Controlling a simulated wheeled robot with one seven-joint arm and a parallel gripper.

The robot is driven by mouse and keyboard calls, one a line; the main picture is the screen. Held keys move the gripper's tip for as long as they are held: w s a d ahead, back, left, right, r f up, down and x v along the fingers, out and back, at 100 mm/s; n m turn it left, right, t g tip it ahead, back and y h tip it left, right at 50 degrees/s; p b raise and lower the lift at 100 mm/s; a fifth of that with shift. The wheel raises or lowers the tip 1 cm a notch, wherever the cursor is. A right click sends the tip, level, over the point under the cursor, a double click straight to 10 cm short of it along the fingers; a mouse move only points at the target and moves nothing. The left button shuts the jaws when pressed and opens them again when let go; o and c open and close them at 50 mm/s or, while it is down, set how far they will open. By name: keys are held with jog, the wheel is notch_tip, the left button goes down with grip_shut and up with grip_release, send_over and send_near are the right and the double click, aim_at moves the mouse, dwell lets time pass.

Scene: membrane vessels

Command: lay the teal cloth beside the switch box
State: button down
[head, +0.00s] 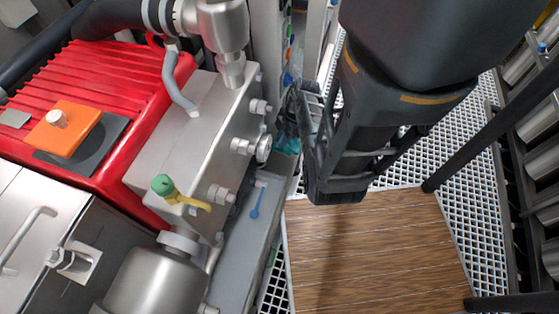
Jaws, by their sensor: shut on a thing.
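My gripper (312,135) hangs right of the steel valve block, over the narrow gap by the grey ledge. It is shut on the teal cloth (287,143). Only a small crumpled patch of the cloth shows at the left of the fingers; the rest is hidden behind them. An orange box (65,128) with a pale round knob, perhaps the switch box, sits on a dark flat pad on the red ribbed housing at the left. The cloth is well to the right of this box and apart from it.
The steel block (205,130) carries several protruding fittings beside my gripper. A green-capped yellow lever (178,192) stands at its front. A hose and pipe elbow (215,25) rise behind. A brown slatted board (375,250) lies clear on the white grating at lower right.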

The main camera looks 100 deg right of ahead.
jog(key=shift+c, duration=2.1)
grip_release()
jog(key=p+v, duration=0.1)
jog(key=v, duration=0.6)
jog(key=shift+s+r+p, duration=0.15)
jog(key=shift+r+p, duration=0.15)
jog(key=shift+s, duration=0.1)
